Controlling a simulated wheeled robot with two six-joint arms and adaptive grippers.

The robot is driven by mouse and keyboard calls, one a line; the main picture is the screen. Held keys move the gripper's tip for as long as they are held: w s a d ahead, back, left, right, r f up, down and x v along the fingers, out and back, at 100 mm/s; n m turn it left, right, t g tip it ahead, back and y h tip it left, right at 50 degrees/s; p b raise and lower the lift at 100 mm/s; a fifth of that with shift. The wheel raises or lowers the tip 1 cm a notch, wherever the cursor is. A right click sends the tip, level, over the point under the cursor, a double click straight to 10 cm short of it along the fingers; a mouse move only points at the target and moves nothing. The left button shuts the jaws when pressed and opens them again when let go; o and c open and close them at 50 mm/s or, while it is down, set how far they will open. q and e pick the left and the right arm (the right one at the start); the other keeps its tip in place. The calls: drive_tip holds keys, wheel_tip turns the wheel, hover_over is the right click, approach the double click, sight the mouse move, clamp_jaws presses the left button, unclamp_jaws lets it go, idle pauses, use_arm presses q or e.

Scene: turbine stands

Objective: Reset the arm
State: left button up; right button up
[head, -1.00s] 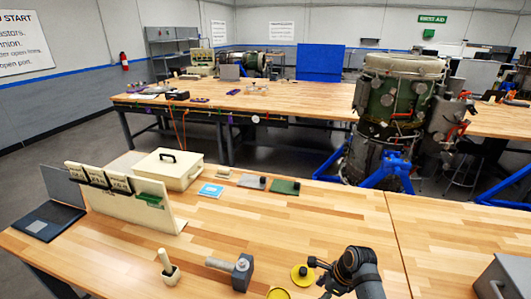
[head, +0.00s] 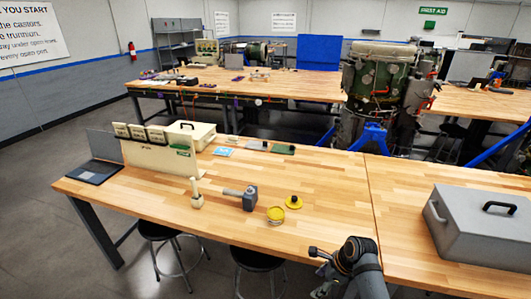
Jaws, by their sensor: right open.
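My right arm comes in at the bottom right of the head view, with its dark wrist joint bent just off the table's front edge. My right gripper (head: 322,285) is partly cut off at the bottom edge. It is open, with nothing seen in it, and is apart from the objects on the near wooden table (head: 330,200). My left arm and left gripper are not in view.
A grey toolbox (head: 480,225) is at right. Stools (head: 258,258) sit below the front edge.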

drive_tip(key=s+d+f+n+h+b, duration=0.1)
drive_tip(key=s+d+f+n+b, duration=0.3)
drive_tip(key=f, duration=0.7)
drive_tip(key=s+f+n+h+b, duration=0.15)
drive_tip(key=s+f, duration=0.35)
drive_tip(key=f, duration=0.5)
drive_tip(key=s+d+f+n+b, duration=0.2)
drive_tip(key=s+f+n, duration=0.25)
drive_tip(key=f, duration=0.65)
use_arm(q)
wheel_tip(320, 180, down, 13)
drive_tip(key=b, duration=0.5)
drive_tip(key=shift+b, duration=0.3)
use_arm(e)
drive_tip(key=s+d+f+n, duration=0.1)
drive_tip(key=s+f+n, duration=0.3)
drive_tip(key=s+f, duration=0.2)
drive_tip(key=s+d+f+n+h, duration=0.1)
drive_tip(key=s+f+n, duration=0.3)
drive_tip(key=s, duration=0.7)
drive_tip(key=s+d+f+n+h, duration=0.1)
drive_tip(key=s+d+f+n, duration=0.1)
drive_tip(key=s+f+n, duration=0.3)
drive_tip(key=s+f, duration=0.2)
drive_tip(key=s, duration=0.2)
drive_tip(key=shift+d+f, duration=0.3)
drive_tip(key=shift+d, duration=0.05)
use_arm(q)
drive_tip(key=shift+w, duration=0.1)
